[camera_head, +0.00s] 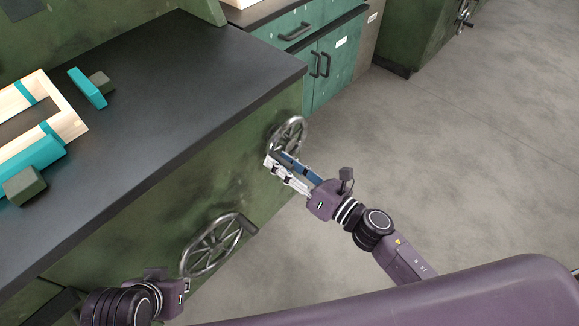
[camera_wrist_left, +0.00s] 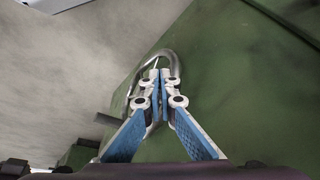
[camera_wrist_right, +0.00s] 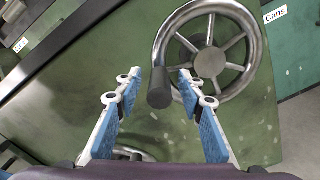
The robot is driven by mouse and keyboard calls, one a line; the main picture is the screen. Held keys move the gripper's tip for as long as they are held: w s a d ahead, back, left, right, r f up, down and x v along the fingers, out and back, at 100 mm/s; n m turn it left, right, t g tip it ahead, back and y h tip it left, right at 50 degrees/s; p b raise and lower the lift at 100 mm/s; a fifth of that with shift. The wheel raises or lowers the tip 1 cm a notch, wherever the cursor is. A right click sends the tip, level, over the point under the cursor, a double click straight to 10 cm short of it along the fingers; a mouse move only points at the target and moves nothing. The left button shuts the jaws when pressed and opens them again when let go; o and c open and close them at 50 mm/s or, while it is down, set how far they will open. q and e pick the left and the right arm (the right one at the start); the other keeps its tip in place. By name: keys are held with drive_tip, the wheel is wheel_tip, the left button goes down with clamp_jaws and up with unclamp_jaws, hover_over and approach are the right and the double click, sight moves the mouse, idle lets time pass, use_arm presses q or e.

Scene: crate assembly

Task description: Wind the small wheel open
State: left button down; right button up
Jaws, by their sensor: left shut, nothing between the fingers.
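Two grey spoked handwheels are on the green cabinet's front face. The farther wheel (camera_head: 290,128) looks smaller in the head view; distance may add to this. The nearer wheel (camera_head: 213,245) looks larger. My right gripper (camera_head: 273,158) is at the farther wheel, fingers apart. In the right wrist view, this wheel (camera_wrist_right: 247,42) has a dark peg handle (camera_wrist_right: 159,88) that lies between the open fingers, with gaps on both sides. My left gripper (camera_wrist_left: 156,80) is shut and empty, in front of the nearer wheel's rim (camera_wrist_left: 165,53). Its fingertips are hidden in the head view.
The dark worktop (camera_head: 170,70) carries a wood and teal crate part (camera_head: 60,105), a teal piece (camera_head: 87,88) and small dark green blocks. Teal cabinets (camera_head: 335,55) stand at the back. The grey floor (camera_head: 450,150) on the right is clear.

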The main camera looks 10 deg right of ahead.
drive_tip(key=v, duration=1.2)
idle(1.1)
